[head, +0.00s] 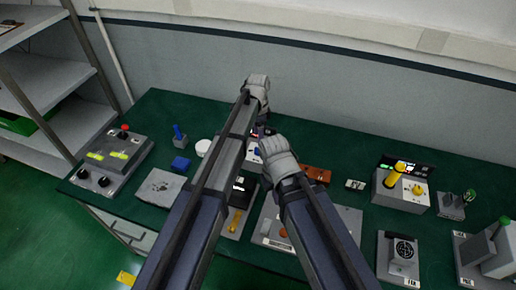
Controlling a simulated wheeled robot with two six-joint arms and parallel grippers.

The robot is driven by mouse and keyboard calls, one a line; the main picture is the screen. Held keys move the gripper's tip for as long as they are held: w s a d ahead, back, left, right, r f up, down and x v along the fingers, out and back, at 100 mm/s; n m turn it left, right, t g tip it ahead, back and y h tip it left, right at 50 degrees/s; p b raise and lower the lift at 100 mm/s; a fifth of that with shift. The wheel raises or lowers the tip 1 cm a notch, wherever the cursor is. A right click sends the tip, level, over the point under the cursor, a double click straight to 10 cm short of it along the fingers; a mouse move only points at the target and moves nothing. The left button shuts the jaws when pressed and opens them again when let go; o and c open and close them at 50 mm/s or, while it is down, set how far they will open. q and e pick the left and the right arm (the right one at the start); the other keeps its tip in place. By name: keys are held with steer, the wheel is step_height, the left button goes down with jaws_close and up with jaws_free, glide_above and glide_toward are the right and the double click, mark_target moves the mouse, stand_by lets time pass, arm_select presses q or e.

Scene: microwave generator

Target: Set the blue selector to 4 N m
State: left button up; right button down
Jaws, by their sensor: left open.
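A small blue part (257,152), which may be the blue selector, shows on a pale device (250,161) in the middle of the bench, largely covered by my arms. Its setting and any scale marks cannot be read. My left arm reaches up across the device, and my left gripper (262,129) is a small dark shape just above the blue part, open, with its fingers hard to make out. I cannot tell whether it touches anything. My right arm comes up beside it, its pale wrist just right of the blue part, and its fingers are hidden.
A control box with a red-topped stick (124,132) stands at the left, near a blue block (181,163) and a blue-handled grey block (180,140). The wall (330,95) closes the back.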

mark_target(258, 150)
arm_select(q)
steer(key=shift+f+b, duration=3.95)
arm_select(e)
steer(key=shift+f, duration=3.95)
arm_select(q)
steer(key=shift+c, duration=0.3)
jaws_close()
